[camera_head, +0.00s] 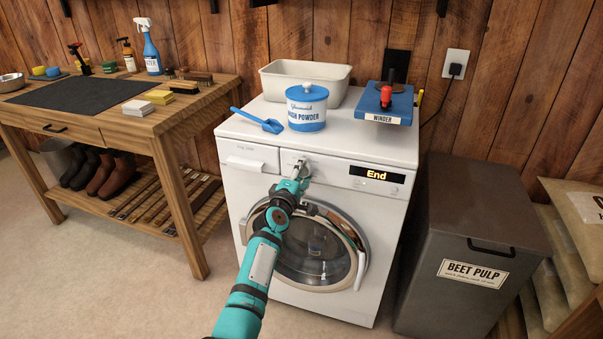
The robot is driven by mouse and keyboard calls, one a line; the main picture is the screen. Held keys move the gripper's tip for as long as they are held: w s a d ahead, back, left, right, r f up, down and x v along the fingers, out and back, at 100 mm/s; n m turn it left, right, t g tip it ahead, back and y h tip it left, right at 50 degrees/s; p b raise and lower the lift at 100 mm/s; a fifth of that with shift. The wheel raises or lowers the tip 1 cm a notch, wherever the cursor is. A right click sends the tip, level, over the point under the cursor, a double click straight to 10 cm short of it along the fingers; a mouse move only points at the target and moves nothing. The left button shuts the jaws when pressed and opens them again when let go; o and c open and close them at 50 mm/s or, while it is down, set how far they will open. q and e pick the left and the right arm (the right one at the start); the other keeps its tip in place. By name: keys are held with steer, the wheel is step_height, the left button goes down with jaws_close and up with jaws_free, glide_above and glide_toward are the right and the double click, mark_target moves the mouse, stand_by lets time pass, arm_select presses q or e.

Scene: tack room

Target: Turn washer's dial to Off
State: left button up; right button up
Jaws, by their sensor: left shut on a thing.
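The white washer (385,220) stands against the wooden wall, its round door shut. Its display (377,174) reads "End". The dial (301,163) is on the front panel, left of the display, and is mostly hidden by my gripper. My left gripper (299,172) reaches up to the panel from below and is shut on the dial. The dial's marks and the way it points cannot be made out. My right gripper is not in view.
On the washer stand a wash powder tub (307,107), a blue scoop (258,121), a cream basin (306,80) and a blue winder (384,103). A beet pulp bin (470,240) stands close on the right. A wooden bench (185,115) stands left. Open floor lies in front.

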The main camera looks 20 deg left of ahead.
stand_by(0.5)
arm_select(q)
steer(key=o, duration=1.2)
steer(key=shift+f, duration=0.1)
steer(key=shift+c, duration=0.2)
